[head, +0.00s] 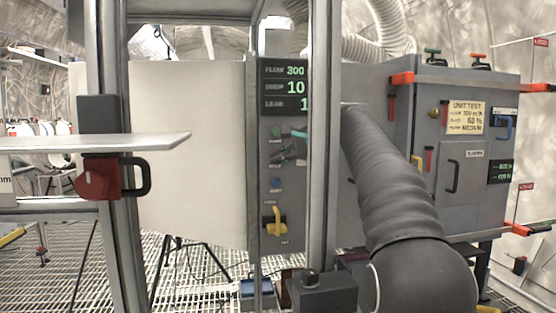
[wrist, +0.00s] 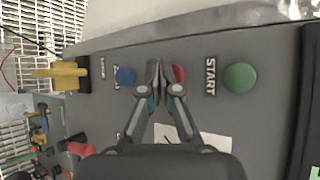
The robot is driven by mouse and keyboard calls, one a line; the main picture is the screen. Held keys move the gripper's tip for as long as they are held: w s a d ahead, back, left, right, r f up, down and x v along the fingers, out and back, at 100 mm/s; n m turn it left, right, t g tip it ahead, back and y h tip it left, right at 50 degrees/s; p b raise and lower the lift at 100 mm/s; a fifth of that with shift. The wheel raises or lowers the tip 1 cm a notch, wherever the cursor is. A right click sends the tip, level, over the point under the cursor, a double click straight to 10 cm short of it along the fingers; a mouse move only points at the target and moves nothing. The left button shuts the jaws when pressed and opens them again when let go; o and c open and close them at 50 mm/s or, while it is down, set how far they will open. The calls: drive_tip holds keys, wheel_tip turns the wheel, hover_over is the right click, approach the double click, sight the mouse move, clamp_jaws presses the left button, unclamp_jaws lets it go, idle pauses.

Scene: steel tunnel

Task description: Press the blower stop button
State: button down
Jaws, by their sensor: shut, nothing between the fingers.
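The blower panel (head: 266,241) stands upright in the middle of the head view. Its red button (wrist: 179,73) shows in the wrist view between the blue button (wrist: 125,76) and the green button (wrist: 240,78) labelled START. My gripper (wrist: 160,70) is shut and empty, its fingertips over the panel at the red button's left edge, hiding part of it. I cannot tell whether they touch. In the head view my gripper (head: 284,160) is small, between the green button (head: 277,131) and the blue button (head: 275,184), and the red button cannot be made out clearly.
A yellow handle (wrist: 60,72) sticks out beyond the blue button. Displays (head: 284,87) top the panel. A metal post (head: 322,150) stands just right of the panel in the head view. A grey cabinet (head: 465,150) is further right. A white label (wrist: 195,143) lies beside the buttons.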

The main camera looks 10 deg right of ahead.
drive_tip(key=shift+s+f, duration=0.1)
drive_tip(key=shift+s, duration=0.15)
drive_tip(key=s+b, duration=0.3)
drive_tip(key=s, duration=0.3)
idle(0.6)
idle(0.4)
